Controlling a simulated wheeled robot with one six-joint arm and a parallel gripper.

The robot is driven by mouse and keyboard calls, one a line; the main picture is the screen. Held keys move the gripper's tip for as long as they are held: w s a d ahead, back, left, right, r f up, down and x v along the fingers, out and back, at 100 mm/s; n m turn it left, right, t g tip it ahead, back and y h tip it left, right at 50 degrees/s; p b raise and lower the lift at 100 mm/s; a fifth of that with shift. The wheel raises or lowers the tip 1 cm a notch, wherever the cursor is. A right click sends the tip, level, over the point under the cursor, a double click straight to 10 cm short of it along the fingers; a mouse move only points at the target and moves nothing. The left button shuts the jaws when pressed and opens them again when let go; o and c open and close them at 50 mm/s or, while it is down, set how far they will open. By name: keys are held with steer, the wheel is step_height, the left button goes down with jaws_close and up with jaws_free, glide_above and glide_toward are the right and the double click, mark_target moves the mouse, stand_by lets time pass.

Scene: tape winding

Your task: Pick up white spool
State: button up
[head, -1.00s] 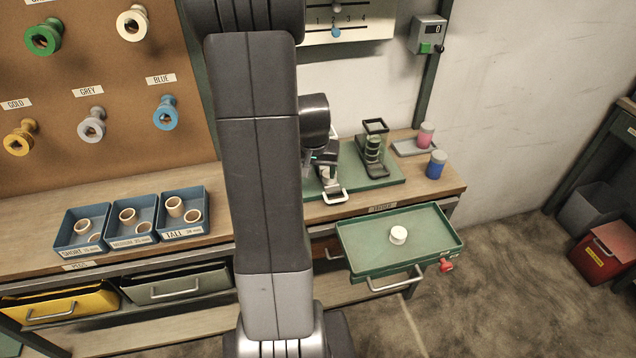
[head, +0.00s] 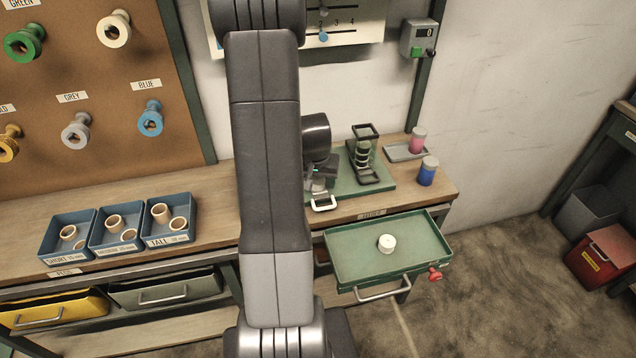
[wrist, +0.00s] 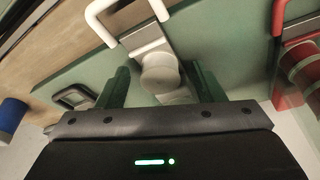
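A short white cylinder (wrist: 160,72) sits on a pale slide with a white handle on the green base plate. It looks like a spool, but I cannot be sure. My gripper (wrist: 158,80) is open, its dark green fingers on either side of the cylinder with gaps visible. In the head view my gripper (head: 321,180) is low over the green base plate (head: 345,192) and hides most of the cylinder. A cream-white spool (head: 114,28) hangs on the pegboard at the upper left. A small white round piece (head: 387,243) lies in the open green drawer.
Pink (head: 418,140) and blue (head: 428,171) jars stand at the bench's right end. The open drawer (head: 345,262) juts out in front. Blue bins (head: 68,262) sit at left.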

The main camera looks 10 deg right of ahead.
steer(key=c, duration=0.9)
steer(key=shift+c, duration=0.2)
steer(key=shift+r, duration=0.15)
